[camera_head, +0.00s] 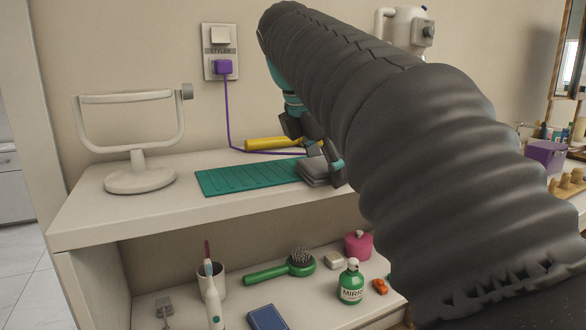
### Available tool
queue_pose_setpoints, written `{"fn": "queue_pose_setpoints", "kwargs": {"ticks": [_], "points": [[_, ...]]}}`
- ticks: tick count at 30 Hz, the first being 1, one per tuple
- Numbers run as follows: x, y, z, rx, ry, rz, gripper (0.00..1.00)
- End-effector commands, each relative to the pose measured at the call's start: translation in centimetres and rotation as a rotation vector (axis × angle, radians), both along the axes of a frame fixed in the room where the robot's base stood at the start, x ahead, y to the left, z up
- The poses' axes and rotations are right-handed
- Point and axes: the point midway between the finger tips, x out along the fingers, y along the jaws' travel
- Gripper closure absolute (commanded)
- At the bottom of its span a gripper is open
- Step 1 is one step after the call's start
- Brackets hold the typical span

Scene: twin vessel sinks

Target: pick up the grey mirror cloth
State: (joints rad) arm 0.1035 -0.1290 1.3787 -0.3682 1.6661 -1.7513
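The grey mirror cloth (314,174) looks like a small folded stack. It lies on the white upper shelf at the right end of a green ribbed mat (236,179). My gripper (328,164) is at the cloth's right and back side, pointing down. One dark finger with a teal part overlaps the cloth's right edge. The other finger is partly hidden, and my large ribbed arm covers the area to the right. I cannot tell whether the fingers touch or grip the cloth.
A white stand with an empty frame (138,181) is at the left. A yellow cylindrical item (272,143) and a purple cord (229,118) lie behind the mat. The lower shelf holds a cup (211,279), a green brush (300,262) and a green bottle (350,284).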

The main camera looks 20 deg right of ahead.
Motion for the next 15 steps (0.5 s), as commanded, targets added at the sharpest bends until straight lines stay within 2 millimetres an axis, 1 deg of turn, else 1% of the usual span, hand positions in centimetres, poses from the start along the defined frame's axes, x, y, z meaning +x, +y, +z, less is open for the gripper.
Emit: {"fn": "queue_pose_setpoints", "kwargs": {"ticks": [1,2,11,14,15], "points": [[0.0,0.0,0.0,0.000,0.000,0.000,0.64],[0.0,0.0,0.0,0.000,0.000,0.000,0.70],[0.0,0.0,0.1,0.000,0.000,0.000,0.70],[0.0,0.0,0.5,0.000,-0.001,-0.001,0.70],[0.0,0.0,1.1,-0.001,-0.002,0.001,0.70]]}}
